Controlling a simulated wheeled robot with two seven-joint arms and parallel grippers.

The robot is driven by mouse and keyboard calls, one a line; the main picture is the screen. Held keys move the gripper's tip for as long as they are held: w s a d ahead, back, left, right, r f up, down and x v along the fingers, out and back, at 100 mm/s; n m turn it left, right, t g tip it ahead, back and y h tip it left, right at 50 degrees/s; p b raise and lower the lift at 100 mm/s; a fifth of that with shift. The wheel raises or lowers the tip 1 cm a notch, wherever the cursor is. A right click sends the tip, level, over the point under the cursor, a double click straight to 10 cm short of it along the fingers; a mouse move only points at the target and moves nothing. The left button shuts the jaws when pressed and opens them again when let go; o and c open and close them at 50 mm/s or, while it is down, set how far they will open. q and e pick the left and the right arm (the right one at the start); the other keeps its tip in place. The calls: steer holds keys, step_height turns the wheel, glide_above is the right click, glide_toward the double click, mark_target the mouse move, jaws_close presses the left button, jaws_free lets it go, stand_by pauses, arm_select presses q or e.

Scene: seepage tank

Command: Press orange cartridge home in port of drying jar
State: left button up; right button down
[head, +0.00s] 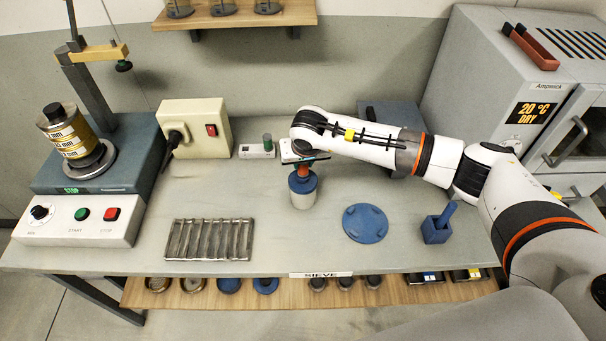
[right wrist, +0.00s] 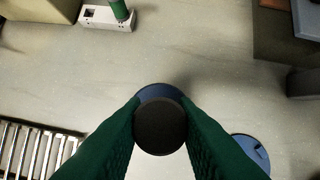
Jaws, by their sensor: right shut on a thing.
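The drying jar (head: 304,198) stands upright on the bench, a pale body with a blue lid. The orange cartridge (head: 303,171) stands over the middle of the lid, with a small orange part showing below my right gripper (head: 304,163). In the right wrist view, the green fingers of my right gripper (right wrist: 160,130) are shut on the cartridge's round dark top (right wrist: 160,120). The blue lid (right wrist: 158,90) shows just behind it. The port is hidden under the cartridge, so I cannot tell how deep it sits. My left gripper is not in view.
A blue round plate (head: 365,223) lies right of the jar, with a blue holder (head: 437,228) beyond. A metal rack (head: 208,240) lies at front left. A small white block with a green cylinder (head: 267,146) stands behind. An oven (head: 530,80) fills the right.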

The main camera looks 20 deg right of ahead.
steer(key=shift+f, duration=0.15)
stand_by(0.3)
steer(key=c, duration=1.1)
jaws_free()
steer(key=v, duration=1.2)
